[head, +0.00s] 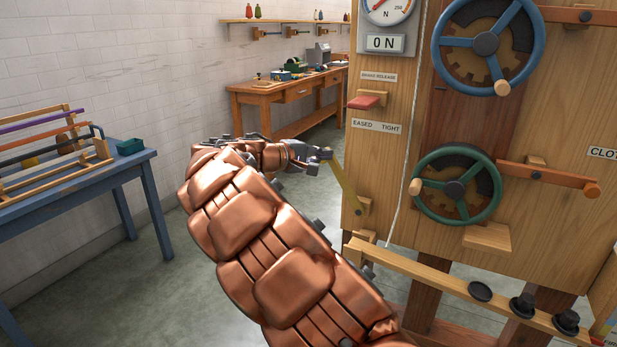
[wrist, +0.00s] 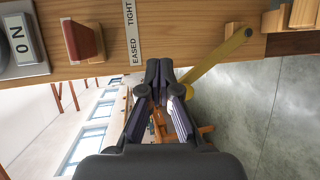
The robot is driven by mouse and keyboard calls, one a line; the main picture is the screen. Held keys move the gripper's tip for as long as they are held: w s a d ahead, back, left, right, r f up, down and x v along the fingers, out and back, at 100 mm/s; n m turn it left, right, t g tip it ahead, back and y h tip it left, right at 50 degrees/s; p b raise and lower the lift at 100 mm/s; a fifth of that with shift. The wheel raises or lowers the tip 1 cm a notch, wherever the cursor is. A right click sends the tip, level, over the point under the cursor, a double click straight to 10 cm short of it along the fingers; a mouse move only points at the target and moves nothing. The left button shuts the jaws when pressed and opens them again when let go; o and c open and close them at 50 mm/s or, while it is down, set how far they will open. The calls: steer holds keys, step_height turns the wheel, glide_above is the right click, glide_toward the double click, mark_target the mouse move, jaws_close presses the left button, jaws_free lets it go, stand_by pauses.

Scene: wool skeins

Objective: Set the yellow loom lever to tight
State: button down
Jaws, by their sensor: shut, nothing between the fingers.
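The yellow lever (head: 345,187) is pivoted low on the wooden loom panel's left edge. It leans up and to the left, toward the EASED side of the EASED/TIGHT label (head: 376,126). In the wrist view the lever (wrist: 214,58) runs from its pivot at upper right down to a rounded yellow end, partly hidden behind my right finger. My gripper (head: 326,154) is shut and empty, close by the lever's free end. The wrist view shows the fingertips (wrist: 159,68) together beside the lever; I cannot tell whether they touch it.
A red brake-release handle (head: 364,102) sits above the label. A green handwheel (head: 456,188) and a blue handwheel (head: 487,44) are to the right. A wooden rail (head: 440,280) juts out below. A blue table (head: 80,178) stands left; open floor lies beyond my arm.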

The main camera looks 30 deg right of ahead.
steer(key=w+a+f+n+t+b, duration=0.2)
steer(key=w+a+f, duration=0.1)
steer(key=w, duration=0.4)
steer(key=w+a+f+n+t+h+b, duration=0.1)
steer(key=w+a+f+t+b, duration=0.2)
steer(key=w+f, duration=0.3)
steer(key=shift+w+f+n, duration=0.25)
steer(key=shift+w+n, duration=0.15)
steer(key=shift+w, duration=0.55)
steer(key=shift+b, duration=0.3)
steer(key=d+b, duration=0.2)
steer(key=d, duration=0.9)
steer(key=shift+w+d+r, duration=0.25)
steer(key=shift+w, duration=0.1)
